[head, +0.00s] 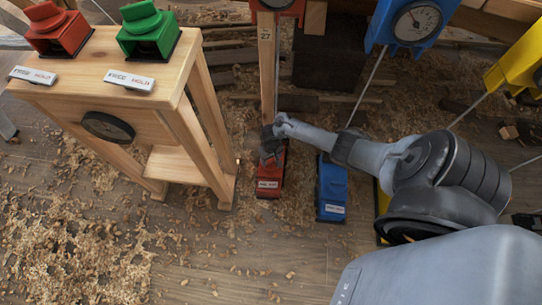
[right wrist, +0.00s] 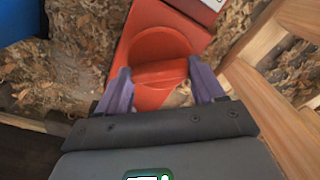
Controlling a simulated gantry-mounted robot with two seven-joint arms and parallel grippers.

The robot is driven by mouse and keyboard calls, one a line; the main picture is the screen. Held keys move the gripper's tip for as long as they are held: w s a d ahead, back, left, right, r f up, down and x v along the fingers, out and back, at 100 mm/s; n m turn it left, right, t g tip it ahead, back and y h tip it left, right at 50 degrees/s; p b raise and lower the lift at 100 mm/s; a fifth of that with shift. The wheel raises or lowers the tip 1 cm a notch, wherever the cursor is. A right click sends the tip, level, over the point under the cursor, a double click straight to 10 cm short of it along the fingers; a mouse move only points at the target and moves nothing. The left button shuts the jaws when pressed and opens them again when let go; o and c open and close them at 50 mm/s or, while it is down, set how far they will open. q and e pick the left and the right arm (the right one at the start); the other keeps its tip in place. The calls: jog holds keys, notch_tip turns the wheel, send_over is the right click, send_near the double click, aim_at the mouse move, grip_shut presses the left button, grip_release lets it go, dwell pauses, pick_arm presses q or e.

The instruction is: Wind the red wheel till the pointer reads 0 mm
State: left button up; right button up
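A red unit (head: 270,178) with a white label stands on the floor at the foot of a wooden post. My right gripper (head: 270,150) is over its far end in the head view and hides that part. In the right wrist view the red wheel (right wrist: 161,72), round with a raised bar across it, lies between my two purple fingers. The fingers (right wrist: 158,85) are spread, one on each side; I cannot tell whether they touch it. A red-framed dial (head: 277,4) is cut off at the top edge, so its pointer reading cannot be read. My left gripper is out of view.
A blue floor unit (head: 332,190) stands just right of the red one. A blue dial (head: 417,22) and yellow housing (head: 520,62) are farther right. A wooden stand (head: 150,85) with red and green knobs is on the left. Wood shavings cover the floor.

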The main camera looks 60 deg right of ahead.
jog(key=c, duration=0.4)
jog(key=shift+r+m+p, duration=0.2)
jog(key=shift+m+p, duration=1)
jog(key=shift+p, duration=0.3)
jog(key=m+p, duration=0.2)
jog(key=shift+a+m, duration=0.1)
jog(key=shift+m, duration=0.2)
jog(key=shift+f+m+p, duration=0.1)
jog(key=shift+m+p, duration=0.2)
jog(key=shift+m, duration=0.6)
jog(key=m, duration=0.2)
jog(key=shift+m+p, duration=0.3)
jog(key=shift+p, duration=0.05)
jog(key=m, duration=0.3)
jog(key=shift+f+m, duration=0.1)
jog(key=shift+m, duration=0.8)
